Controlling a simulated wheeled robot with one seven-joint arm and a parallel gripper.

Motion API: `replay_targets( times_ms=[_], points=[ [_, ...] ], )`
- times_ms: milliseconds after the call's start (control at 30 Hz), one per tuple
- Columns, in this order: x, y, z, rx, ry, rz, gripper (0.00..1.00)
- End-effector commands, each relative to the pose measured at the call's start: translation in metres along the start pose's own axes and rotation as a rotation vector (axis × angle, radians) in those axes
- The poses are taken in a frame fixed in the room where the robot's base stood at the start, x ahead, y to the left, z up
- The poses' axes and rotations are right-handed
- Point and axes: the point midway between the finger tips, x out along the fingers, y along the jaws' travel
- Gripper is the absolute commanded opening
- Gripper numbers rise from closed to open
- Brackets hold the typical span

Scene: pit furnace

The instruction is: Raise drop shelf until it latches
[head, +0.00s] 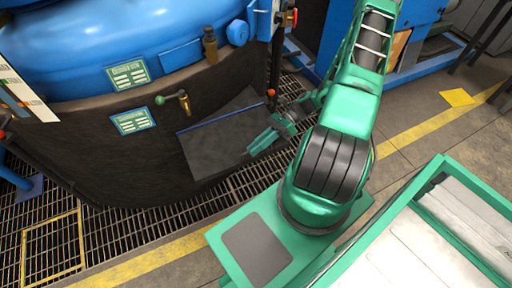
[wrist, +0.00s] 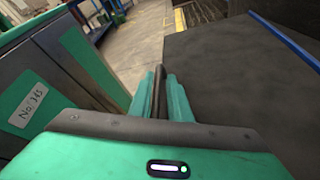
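The drop shelf (head: 215,150) is a dark flat panel with a blue strip along its far edge, on the front of the dark furnace skirt. It slopes, and I see no latch. My gripper (head: 250,154) is at its near right corner in the head view. In the wrist view, the shelf's dark face (wrist: 240,85) fills the right side. My gripper's green fingers (wrist: 160,95) stand close together on a narrow dark brown strip, apparently part of the shelf's edge. The contact itself is partly hidden.
Floor grating (head: 110,232) lies below. A green-framed bench (head: 440,230) is at the lower right. The yellow-lined aisle (head: 415,125) on the right is open.

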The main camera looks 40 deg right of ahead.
Motion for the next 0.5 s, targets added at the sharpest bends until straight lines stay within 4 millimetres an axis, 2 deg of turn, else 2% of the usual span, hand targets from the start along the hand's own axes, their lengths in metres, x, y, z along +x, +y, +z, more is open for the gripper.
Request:
replay_targets(
  times_ms=[267, 367, 500],
  points=[
    [-0.002, 0.001, -0.001, 0.004, 0.001, 0.003, 0.17],
    [-0.011, 0.001, -0.002, 0.005, 0.001, 0.001, 0.17],
    [-0.035, 0.0, -0.002, 0.003, 0.002, -0.001, 0.17]
  ],
)
